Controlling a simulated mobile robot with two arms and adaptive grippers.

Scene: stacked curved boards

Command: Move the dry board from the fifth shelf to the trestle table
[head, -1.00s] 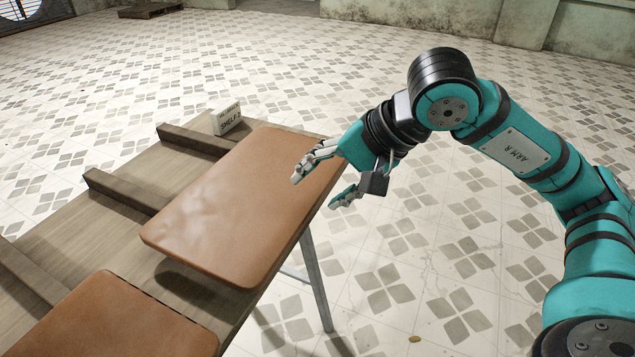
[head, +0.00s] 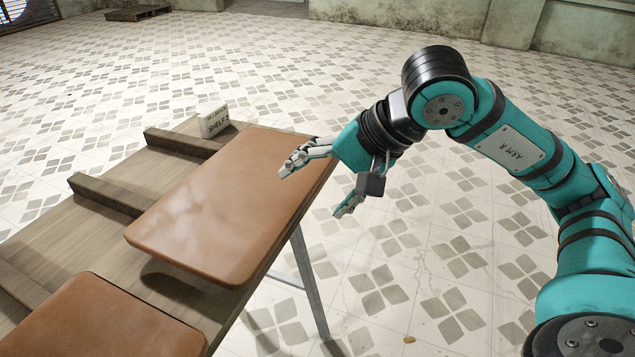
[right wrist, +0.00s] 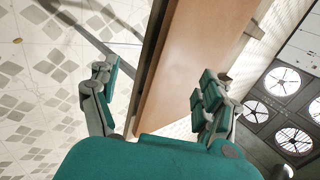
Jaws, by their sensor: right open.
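A brown curved board (head: 225,205) lies on the wooden trestle table (head: 115,247), a shadow under its near edge. A second brown board (head: 100,325) lies nearer, cut off by the bottom of the head view. My right gripper (head: 318,187) is open at the first board's right edge. One finger is over the board's top and the other is lower, outside the edge. In the right wrist view the open fingers of my gripper (right wrist: 155,80) stand either side of the board (right wrist: 195,60). I cannot tell whether they touch it. My left gripper is out of view.
Wooden crossbars (head: 118,193) run across the tabletop. A small sign reading "SHELF" (head: 213,122) stands at its far end; its number is unclear. A metal leg (head: 308,280) stands below the right edge.

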